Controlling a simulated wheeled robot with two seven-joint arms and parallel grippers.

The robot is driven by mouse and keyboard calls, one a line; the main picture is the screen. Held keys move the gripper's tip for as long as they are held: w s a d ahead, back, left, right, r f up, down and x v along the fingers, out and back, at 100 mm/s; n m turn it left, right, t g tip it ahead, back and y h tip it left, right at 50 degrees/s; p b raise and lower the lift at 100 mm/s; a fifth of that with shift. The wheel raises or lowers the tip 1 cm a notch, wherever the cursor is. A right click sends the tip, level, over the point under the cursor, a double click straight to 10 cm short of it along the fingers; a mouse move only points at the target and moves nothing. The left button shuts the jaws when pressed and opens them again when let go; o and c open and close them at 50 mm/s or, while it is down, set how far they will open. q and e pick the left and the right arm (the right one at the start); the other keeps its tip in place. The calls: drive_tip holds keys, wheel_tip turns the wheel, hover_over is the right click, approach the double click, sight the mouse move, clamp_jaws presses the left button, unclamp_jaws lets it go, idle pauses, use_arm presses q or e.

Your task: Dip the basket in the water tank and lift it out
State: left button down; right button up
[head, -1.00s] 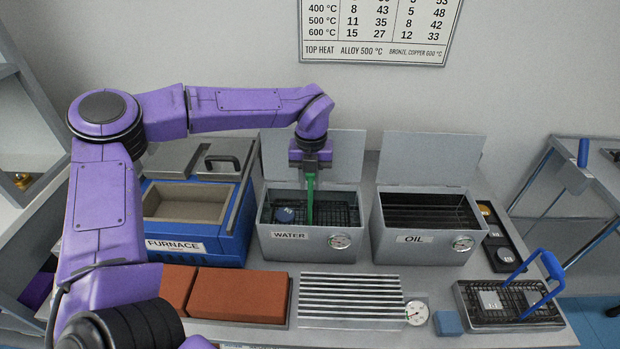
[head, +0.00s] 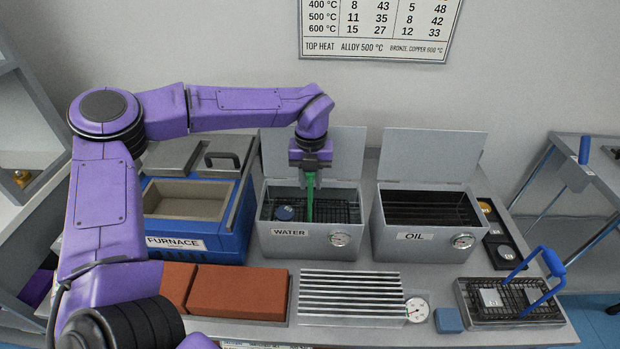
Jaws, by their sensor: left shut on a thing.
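The water tank (head: 285,242) is a grey box labelled WATER with its lid raised. A dark wire basket (head: 342,212) sits down inside it, with a round dark blue piece (head: 284,213) at its left. A green handle (head: 310,200) rises from the basket. My left gripper (head: 310,168) is above the tank, pointing down, shut on the top of the green handle. The water surface is hard to make out. My right gripper is not in view.
The oil tank (head: 390,248) stands open close on the right, the blue furnace (head: 215,252) on the left. Bricks (head: 238,292), a slatted rack (head: 350,300) and another basket with a blue handle (head: 541,300) lie in front. The raised lids stand behind.

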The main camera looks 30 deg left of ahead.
use_arm(q)
drive_tip(key=shift+r+p, duration=0.45)
drive_tip(key=shift+r, duration=0.25)
drive_tip(key=shift+f+b, duration=0.7)
drive_tip(key=shift+f, duration=0.25)
drive_tip(key=shift+r, duration=0.15)
drive_tip(key=shift+r+p, duration=0.85)
drive_tip(key=shift+p, duration=0.05)
drive_tip(key=shift+f+b, duration=0.65)
drive_tip(key=shift+f, duration=0.35)
wheel_tip(320, 180, up, 12)
drive_tip(key=p, duration=0.9)
drive_tip(key=shift+f, duration=0.2)
drive_tip(key=shift+r, duration=0.1)
